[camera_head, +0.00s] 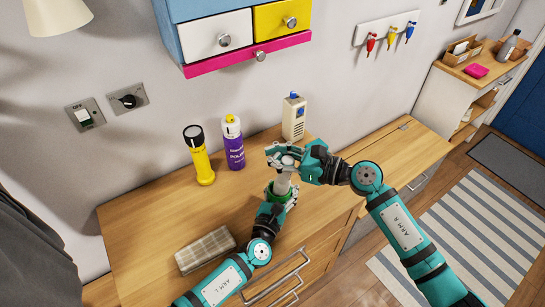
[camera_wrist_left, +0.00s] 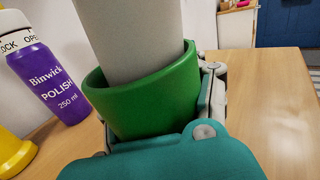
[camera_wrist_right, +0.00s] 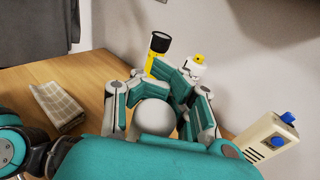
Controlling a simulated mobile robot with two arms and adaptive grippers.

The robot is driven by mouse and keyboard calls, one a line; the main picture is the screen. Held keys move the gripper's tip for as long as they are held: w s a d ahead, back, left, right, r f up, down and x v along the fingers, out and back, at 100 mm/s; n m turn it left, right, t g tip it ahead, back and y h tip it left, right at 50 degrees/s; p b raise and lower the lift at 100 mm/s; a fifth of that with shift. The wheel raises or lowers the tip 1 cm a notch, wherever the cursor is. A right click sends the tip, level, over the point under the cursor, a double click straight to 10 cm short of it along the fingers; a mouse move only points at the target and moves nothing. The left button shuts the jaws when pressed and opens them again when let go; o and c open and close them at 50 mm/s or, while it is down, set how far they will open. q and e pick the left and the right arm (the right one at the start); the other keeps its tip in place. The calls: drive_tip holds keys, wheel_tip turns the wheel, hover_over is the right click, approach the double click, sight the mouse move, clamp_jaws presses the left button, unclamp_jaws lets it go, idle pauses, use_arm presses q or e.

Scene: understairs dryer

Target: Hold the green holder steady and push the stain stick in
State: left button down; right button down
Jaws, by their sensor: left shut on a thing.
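The green holder (camera_wrist_left: 150,98) is an open-topped cup standing on the wooden top. It also shows, partly covered, in the head view (camera_head: 291,203). My left gripper (camera_head: 279,194) is shut on it near the surface. The pale grey stain stick (camera_wrist_left: 135,38) stands roughly upright with its lower end inside the holder's rim; how deep it sits is hidden. Its rounded top (camera_wrist_right: 153,118) shows between the fingers of my right gripper (camera_head: 283,157). The right gripper's fingers close around the stick's upper part from both sides, above the left gripper.
A yellow flashlight (camera_head: 199,158), a purple polish can (camera_head: 233,146) and a cream device with a blue top (camera_head: 293,117) stand behind, near the wall. A folded checked cloth (camera_head: 206,250) lies at the front left. Drawers (camera_head: 240,35) hang above. The left counter is mostly clear.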

drive_tip(key=shift+r, duration=2.25)
drive_tip(key=shift+s+d+n+g, duration=0.1)
drive_tip(key=shift+d+n+g, duration=0.1)
drive_tip(key=shift+n+g, duration=0.3)
drive_tip(key=shift+s+n+g+y, duration=0.1)
drive_tip(key=shift+n+g+y, duration=0.2)
drive_tip(key=shift+g, duration=0.1)
drive_tip(key=shift+s+d+n+g, duration=0.15)
drive_tip(key=shift+n+g, duration=0.15)
drive_tip(key=shift+g, duration=0.3)
drive_tip(key=c, duration=2)
unclamp_jaws()
drive_tip(key=shift+c, duration=0.2)
drive_tip(key=o, duration=0.7)
